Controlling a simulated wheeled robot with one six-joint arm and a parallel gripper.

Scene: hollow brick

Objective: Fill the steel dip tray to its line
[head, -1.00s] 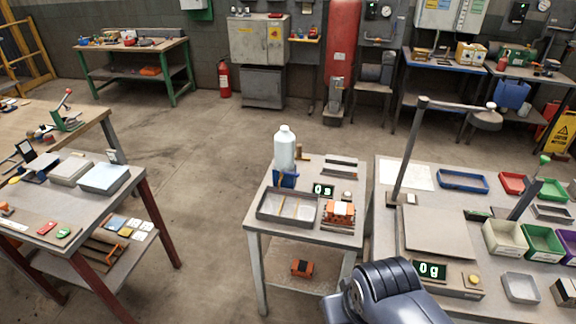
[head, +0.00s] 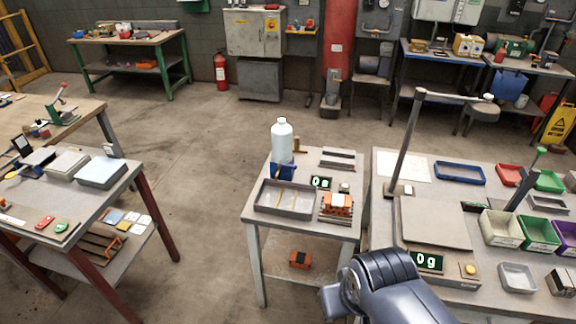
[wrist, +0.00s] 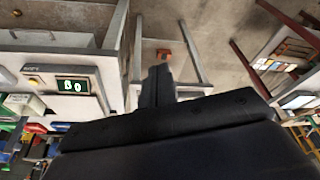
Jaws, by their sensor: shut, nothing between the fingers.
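The steel dip tray (head: 262,206) is a shallow grey rectangular tray on the small middle table. A thin tan strip shows inside it; I cannot make out any liquid or a fill line. A tall, pale translucent bottle (head: 282,142) stands upright behind the tray, with a blue holder (head: 283,171) at its base. My gripper (wrist: 158,72) shows in the wrist view, shut and empty, above the floor and apart from the tray and bottle. In the head view my arm is at the bottom, in front of the tables.
A small display (head: 320,182) and an orange-and-white block (head: 337,204) sit right of the tray. The right table holds a scale (head: 435,220) reading 0 g, an upright post (head: 409,140) and coloured bins. Open floor (head: 200,190) lies to the left.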

